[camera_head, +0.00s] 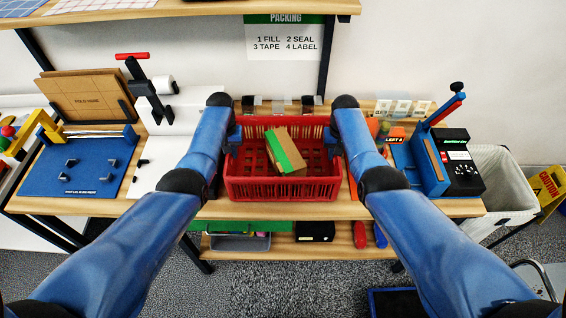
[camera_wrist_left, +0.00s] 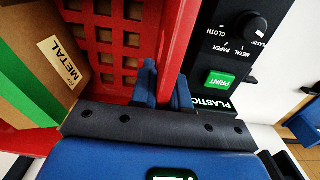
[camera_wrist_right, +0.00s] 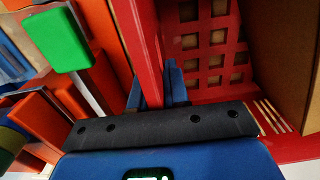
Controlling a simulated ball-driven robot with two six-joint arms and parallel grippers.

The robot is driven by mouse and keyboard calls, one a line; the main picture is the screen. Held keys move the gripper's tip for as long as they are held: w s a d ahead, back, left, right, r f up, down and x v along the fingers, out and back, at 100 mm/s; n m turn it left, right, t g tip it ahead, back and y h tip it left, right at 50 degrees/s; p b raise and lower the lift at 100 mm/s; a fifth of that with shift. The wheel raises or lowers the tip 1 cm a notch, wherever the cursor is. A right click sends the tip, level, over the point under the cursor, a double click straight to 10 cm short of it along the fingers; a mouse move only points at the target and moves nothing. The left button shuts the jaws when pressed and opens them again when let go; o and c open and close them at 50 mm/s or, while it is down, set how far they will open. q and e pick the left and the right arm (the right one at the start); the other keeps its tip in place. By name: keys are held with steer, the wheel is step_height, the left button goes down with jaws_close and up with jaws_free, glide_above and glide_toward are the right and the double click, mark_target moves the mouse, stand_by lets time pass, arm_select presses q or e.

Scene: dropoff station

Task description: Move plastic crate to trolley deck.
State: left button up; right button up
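The red plastic crate (camera_head: 285,189) stands on the wooden bench between my two arms. A cardboard box (camera_head: 289,156) with a green stripe lies tilted in it; its METAL label shows in the left wrist view. My left gripper (camera_wrist_left: 165,88) has its blue fingers on both sides of the crate's side wall (camera_wrist_left: 181,35), closed against it. My right gripper (camera_wrist_right: 155,90) likewise has its fingers closed about the opposite wall (camera_wrist_right: 143,40). In the head view the forearms partly hide the grippers.
A label printer (camera_wrist_left: 222,80) stands close beside the crate's left wall. A lower shelf (camera_head: 290,245) holds several items. A white bin (camera_head: 500,190) stands at right.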

arm_select(q)
jaws_close()
arm_select(e)
jaws_close()
arm_select(q)
steer(key=shift+d, duration=0.1)
arm_select(e)
steer(key=shift+a, duration=0.1)
stand_by(0.5)
arm_select(q)
steer(key=shift+w+r, duration=0.1)
steer(key=shift+r, duration=0.1)
arm_select(e)
steer(key=shift+w+r, duration=0.1)
steer(key=shift+r, duration=0.15)
